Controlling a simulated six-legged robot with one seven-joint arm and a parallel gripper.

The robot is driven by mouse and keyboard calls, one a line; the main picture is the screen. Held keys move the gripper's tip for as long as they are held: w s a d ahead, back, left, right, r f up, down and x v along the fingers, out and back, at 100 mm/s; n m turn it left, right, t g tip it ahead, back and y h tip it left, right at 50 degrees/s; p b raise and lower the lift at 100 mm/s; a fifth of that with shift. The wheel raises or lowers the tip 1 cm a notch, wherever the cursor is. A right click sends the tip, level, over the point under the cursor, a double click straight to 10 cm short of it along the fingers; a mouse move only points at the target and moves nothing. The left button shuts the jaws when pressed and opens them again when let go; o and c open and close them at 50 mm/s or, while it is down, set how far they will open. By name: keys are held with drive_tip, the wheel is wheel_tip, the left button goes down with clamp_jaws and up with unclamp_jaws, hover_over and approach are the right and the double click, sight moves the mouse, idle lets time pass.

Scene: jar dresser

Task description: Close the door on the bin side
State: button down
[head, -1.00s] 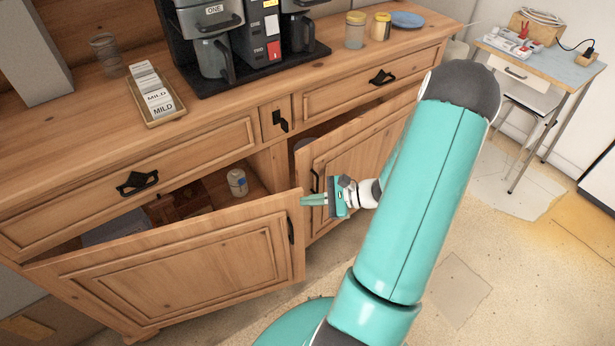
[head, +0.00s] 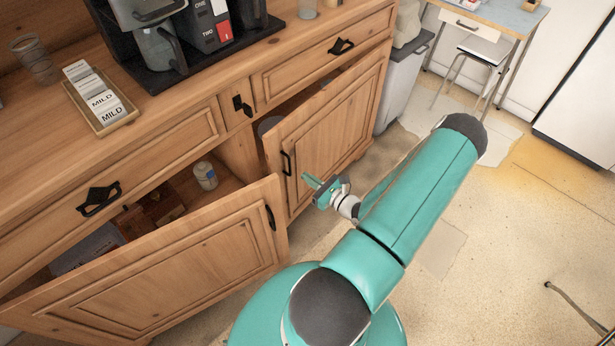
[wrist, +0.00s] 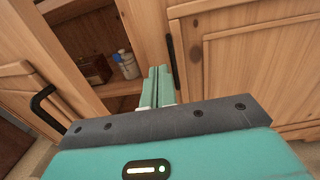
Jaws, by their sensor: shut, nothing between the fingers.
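The right wooden door (head: 335,130), on the side of the grey bin (head: 405,75), stands ajar, with a dark gap along its top. Its black handle (head: 286,163) is near its left edge. In the wrist view this door (wrist: 245,65) is on the right, its handle (wrist: 171,60) just beside my fingertips. The left door (head: 180,275) stands wider open; its handle shows in the wrist view (wrist: 42,97). My gripper (head: 308,180) is shut and empty, in front of the right door near the handle. I cannot tell whether it touches the door.
Inside the left compartment are a jar (head: 205,175) and a brown box (head: 150,210). A tray of labelled packets (head: 100,98) and a coffee machine (head: 160,45) stand on top. A stool (head: 480,55) stands at the back right. The floor to the right is largely open.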

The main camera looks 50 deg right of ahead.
sight(277, 157)
drive_tip(key=w, duration=1)
drive_tip(key=shift+w, duration=0.45)
